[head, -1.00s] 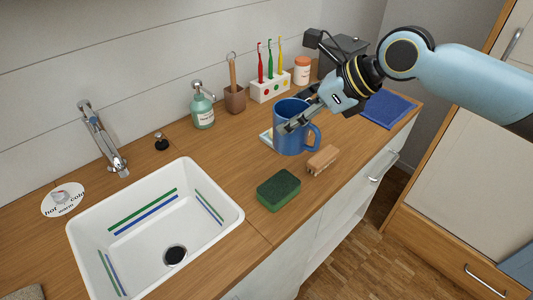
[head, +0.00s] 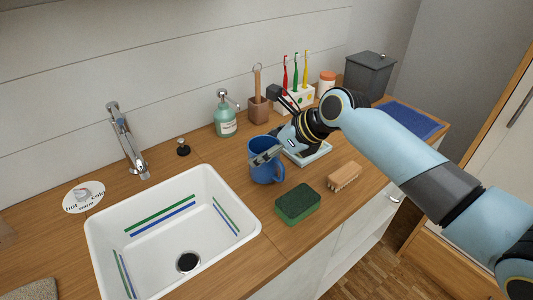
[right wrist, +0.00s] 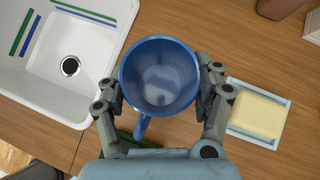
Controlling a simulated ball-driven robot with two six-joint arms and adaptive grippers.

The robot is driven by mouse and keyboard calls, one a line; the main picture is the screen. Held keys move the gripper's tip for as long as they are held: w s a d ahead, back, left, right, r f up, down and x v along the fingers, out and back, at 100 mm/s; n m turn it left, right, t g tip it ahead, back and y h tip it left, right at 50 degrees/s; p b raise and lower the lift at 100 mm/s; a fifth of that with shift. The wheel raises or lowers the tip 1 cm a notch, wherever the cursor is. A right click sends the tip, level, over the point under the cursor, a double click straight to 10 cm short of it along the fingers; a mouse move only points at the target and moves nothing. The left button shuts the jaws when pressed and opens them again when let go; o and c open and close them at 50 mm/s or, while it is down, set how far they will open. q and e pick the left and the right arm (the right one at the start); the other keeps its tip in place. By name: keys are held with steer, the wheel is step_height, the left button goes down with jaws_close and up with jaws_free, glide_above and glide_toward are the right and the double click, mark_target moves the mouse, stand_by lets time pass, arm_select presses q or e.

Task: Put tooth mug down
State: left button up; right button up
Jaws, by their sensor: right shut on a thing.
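The blue tooth mug (head: 263,165) is upright on or just above the wooden counter, right of the sink; I cannot tell whether its base touches. My right gripper (head: 266,154) is shut on the mug, with a finger on each side. The right wrist view looks down into the empty mug (right wrist: 160,76) between the two fingers of the right gripper (right wrist: 162,90), its handle pointing toward the wrist. My left gripper is not in view.
The white sink (head: 103,232) lies left of the mug. A green sponge (head: 298,203) and a wooden brush (head: 344,177) lie in front. A soap dish with pale soap (right wrist: 257,113) is to the right. A soap dispenser (head: 226,118) stands behind.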

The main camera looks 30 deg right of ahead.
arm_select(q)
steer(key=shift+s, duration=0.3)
arm_select(e)
steer(key=shift+f, duration=0.6)
steer(key=o, duration=1.4)
steer(key=shift+f, duration=0.1)
arm_select(q)
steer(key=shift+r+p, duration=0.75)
steer(key=shift+p, duration=0.05)
arm_select(e)
steer(key=v, duration=1.2)
